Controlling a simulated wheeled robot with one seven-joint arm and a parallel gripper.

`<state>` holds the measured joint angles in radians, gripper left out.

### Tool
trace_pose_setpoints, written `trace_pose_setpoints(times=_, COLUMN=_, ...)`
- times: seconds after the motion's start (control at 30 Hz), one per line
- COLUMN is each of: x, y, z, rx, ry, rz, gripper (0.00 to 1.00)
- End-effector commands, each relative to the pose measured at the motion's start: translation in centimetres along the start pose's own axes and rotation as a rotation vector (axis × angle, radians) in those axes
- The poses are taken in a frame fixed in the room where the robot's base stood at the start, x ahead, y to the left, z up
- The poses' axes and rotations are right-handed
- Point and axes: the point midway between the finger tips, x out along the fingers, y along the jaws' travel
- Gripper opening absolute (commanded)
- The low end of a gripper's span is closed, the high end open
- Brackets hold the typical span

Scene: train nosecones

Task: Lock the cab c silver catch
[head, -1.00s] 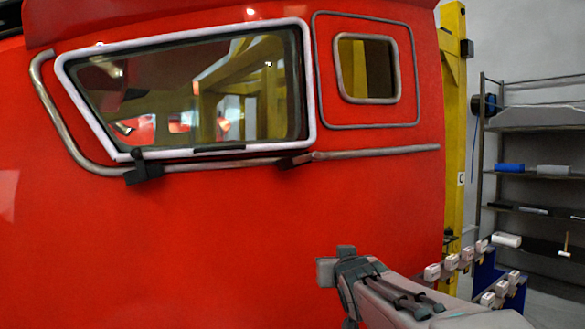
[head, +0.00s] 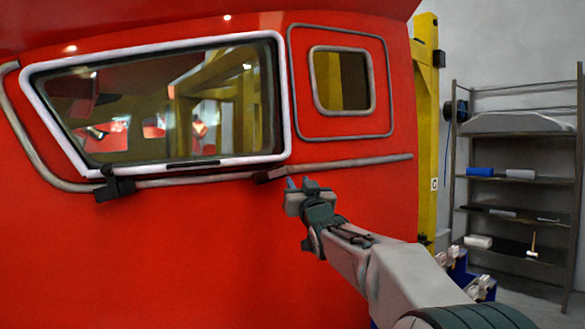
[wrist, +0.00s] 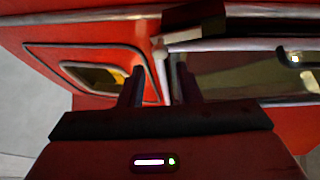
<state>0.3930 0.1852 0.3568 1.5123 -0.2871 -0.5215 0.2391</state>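A silver bar (head: 350,163) runs along the red cab wall below the windows, right of a black bracket (head: 270,176); I take it as the catch, though this is not certain. In the wrist view, the bar (wrist: 90,17) crosses the top, beside the black bracket (wrist: 195,18). My gripper (head: 298,184) is raised just below the bracket and the bar's left end. In the wrist view, my gripper (wrist: 161,85) has its two dark fingers apart with nothing held between them. Contact with the bar cannot be seen.
A large white-framed window (head: 160,105) and a small window (head: 342,80) sit above the bar. A curved silver rail (head: 25,135) lies left. A yellow post (head: 427,120) and a shelf rack (head: 515,180) stand right. Blue stands are partly hidden behind my arm.

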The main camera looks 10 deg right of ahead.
Motion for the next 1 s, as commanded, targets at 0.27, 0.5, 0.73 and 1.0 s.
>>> trace_pose_setpoints(times=0.27, x=4.5, y=-0.1, z=-0.2, rx=0.003, ry=0.000, rz=-0.001, gripper=0.30)
trace_pose_setpoints(times=0.5, x=6.3, y=-0.1, z=0.0, rx=0.001, ry=-0.002, rz=-0.001, gripper=0.30)
trace_pose_setpoints(times=0.73, x=6.5, y=-0.1, z=0.0, rx=0.000, ry=0.000, rz=0.000, gripper=0.30)
trace_pose_setpoints(times=1.0, x=6.5, y=0.0, z=0.0, rx=0.000, ry=-0.001, rz=0.000, gripper=0.00)
